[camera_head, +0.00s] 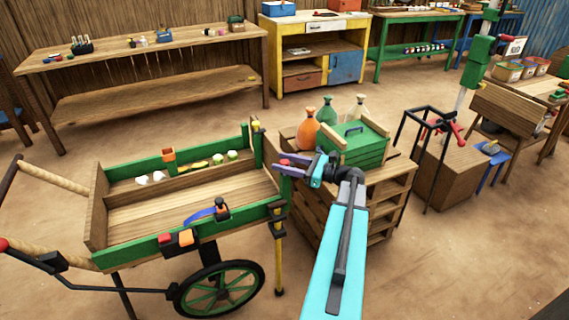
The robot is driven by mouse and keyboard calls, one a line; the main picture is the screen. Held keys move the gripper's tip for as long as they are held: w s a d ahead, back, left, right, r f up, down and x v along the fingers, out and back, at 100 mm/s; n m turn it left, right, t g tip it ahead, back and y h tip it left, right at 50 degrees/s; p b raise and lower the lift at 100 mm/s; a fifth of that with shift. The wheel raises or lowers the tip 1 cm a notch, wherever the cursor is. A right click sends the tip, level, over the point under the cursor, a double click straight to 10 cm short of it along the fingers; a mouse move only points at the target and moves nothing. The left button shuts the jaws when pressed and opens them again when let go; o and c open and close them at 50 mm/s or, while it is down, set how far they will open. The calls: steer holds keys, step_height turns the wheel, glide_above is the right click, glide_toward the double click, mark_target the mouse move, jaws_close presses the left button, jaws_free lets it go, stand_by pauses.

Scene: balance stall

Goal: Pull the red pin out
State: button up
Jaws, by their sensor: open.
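A small red piece (285,162), which looks like the head of the red pin, shows at the right end of the cart. My gripper (280,163) is open, with its two purple-grey fingers pointing left. The red piece shows between or just beyond the fingers; I cannot tell whether they touch it. The pin's shaft is hidden. The green and wooden cart (128,249) stands on the left with its tray open at the top.
A crate stand (379,204) right of the cart bears a green box (352,152) and several bottles, close to my gripper. An orange block (186,237) sits on the cart's front rail. A wooden bench (160,98) stands behind. Bare floor lies at front right.

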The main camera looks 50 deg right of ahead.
mark_target(285, 162)
jaws_close()
steer(key=shift+r+p, duration=1.55)
steer(key=shift+r, duration=0.65)
steer(key=shift+d+r, duration=0.1)
jaws_free()
steer(key=shift+s, duration=0.15)
steer(key=b+v, duration=0.1)
steer(key=v, duration=1.2)
steer(key=shift+s, duration=0.2)
